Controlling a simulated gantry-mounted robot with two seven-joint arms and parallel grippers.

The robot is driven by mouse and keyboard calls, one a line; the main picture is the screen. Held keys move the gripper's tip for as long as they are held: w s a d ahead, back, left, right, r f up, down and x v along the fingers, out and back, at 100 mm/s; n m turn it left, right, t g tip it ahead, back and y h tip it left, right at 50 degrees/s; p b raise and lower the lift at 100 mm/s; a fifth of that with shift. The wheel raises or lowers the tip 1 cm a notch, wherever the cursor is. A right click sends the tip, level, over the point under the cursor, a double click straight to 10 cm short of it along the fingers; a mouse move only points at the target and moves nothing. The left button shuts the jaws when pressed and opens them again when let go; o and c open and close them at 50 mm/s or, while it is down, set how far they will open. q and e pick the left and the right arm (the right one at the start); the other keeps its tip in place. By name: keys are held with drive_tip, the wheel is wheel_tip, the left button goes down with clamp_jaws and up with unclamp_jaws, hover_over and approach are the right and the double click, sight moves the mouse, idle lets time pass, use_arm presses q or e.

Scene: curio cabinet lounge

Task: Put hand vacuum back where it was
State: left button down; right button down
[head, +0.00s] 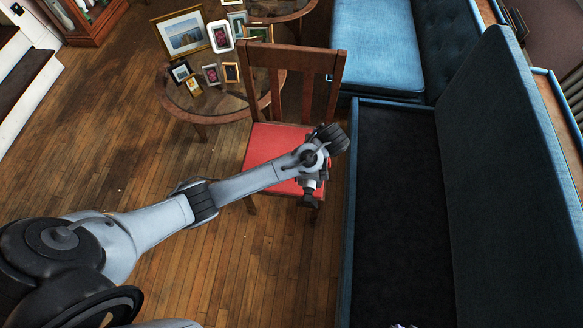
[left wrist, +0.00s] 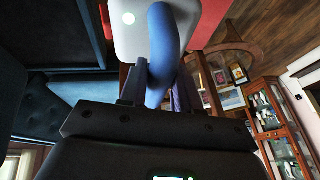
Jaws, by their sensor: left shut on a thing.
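In the left wrist view the hand vacuum (left wrist: 165,45) shows a curved blue handle and a pale grey body with a round white spot. My left gripper (left wrist: 160,90) is shut on the blue handle, one finger on each side. In the head view my left arm reaches in from the left, and my left gripper (head: 309,197) is over the front right part of the chair's red seat (head: 264,146). The vacuum is not clearly visible there; my wrist hides most of that spot. I cannot tell whether it touches the seat.
Right of the chair is a blue bench (head: 348,215) with a dark, open inside and its padded lid (head: 500,170) raised. Behind the chair stands a round glass table (head: 203,117) with several picture frames. A blue sofa (head: 375,45) is at the back. Wooden floor lies clear at left.

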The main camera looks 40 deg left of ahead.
use_arm(q)
drive_tip(key=shift+a+f, duration=0.15)
drive_tip(key=shift+f, duration=0.05)
drive_tip(key=shift+w+a+f, duration=0.2)
drive_tip(key=shift+a, duration=0.1)
drive_tip(key=w+a+f+b, duration=0.1)
drive_tip(key=a+f+b, duration=0.3)
drive_tip(key=a+f, duration=0.6)
drive_tip(key=shift+w+a+f, duration=0.15)
drive_tip(key=shift+a, duration=0.2)
drive_tip(key=c, duration=1.2)
unclamp_jaws()
drive_tip(key=shift+f, duration=0.25)
drive_tip(key=o, duration=0.4)
drive_tip(key=shift+a, duration=0.1)
